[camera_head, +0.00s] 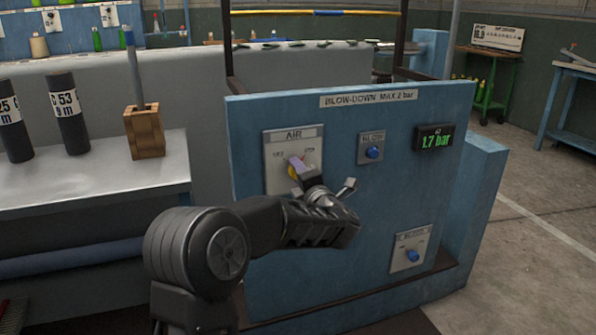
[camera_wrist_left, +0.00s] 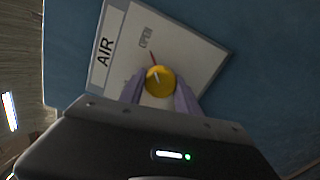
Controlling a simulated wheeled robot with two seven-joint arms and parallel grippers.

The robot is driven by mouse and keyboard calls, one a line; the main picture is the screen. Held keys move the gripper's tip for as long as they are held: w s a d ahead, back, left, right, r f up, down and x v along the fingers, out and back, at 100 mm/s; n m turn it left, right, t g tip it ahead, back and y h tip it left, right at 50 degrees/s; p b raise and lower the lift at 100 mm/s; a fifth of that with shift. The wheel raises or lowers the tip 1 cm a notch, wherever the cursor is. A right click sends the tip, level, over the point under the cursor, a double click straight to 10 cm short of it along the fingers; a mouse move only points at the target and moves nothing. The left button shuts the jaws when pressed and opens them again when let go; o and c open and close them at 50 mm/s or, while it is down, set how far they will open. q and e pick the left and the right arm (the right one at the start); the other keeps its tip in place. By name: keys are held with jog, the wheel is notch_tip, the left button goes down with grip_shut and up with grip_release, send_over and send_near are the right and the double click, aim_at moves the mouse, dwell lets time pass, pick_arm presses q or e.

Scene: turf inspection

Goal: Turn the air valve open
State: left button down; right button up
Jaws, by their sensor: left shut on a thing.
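The air valve is a round yellow knob (camera_wrist_left: 160,80) on a pale plate marked AIR (camera_head: 281,137) on the blue panel. My left gripper (camera_wrist_left: 160,91) is shut on the knob, with one purple finger pad on each side of it. A short red line on the plate runs from the knob towards the OPEN label (camera_wrist_left: 146,38). A small white mark shows on the knob face. In the head view my left gripper (camera_head: 302,171) covers most of the knob. My right gripper is not in view.
The blue panel (camera_head: 350,235) is headed BLOW-DOWN MAX 2 bar. It also carries a blue knob (camera_head: 373,152), a display (camera_head: 434,138) reading 1.7 bar and a lower blue knob (camera_head: 412,255). A bench (camera_head: 90,185) with dark cylinders and a wooden block stands left.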

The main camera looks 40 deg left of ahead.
pick_arm(q)
jog(key=c, duration=0.9)
grip_release()
jog(key=shift+o, duration=0.2)
jog(key=p+v, duration=0.1)
jog(key=v, duration=0.6)
jog(key=shift+s+d, duration=0.25)
jog(key=shift+d, duration=0.1)
jog(key=shift+r, duration=0.15)
